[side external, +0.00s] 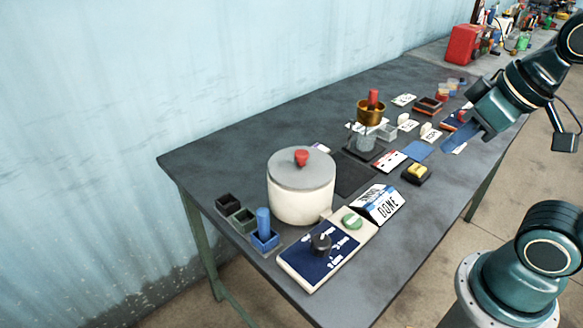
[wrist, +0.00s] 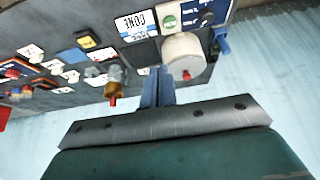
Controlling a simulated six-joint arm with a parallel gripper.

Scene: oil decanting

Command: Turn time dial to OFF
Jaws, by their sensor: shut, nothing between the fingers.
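The time dial is a black knob (side external: 320,244) on a dark blue panel (side external: 305,265) with white markings, at the table's near end. The markings are too small to read, so the setting cannot be told. In the wrist view the blue panel (wrist: 208,14) is at the top edge, upside down, and the knob is hard to make out. My gripper (side external: 461,138) is over the right part of the table, well away from the dial. In the wrist view its blue fingers (wrist: 157,78) are together and empty.
Beside the dial are a green button (side external: 352,221), a DONE sign (side external: 379,204) and a white pot (side external: 300,197) with a red knob. A blue peg (side external: 263,222) stands in a blue holder. A brass cup (side external: 370,113), cards and a yellow button (side external: 416,172) lie farther back.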

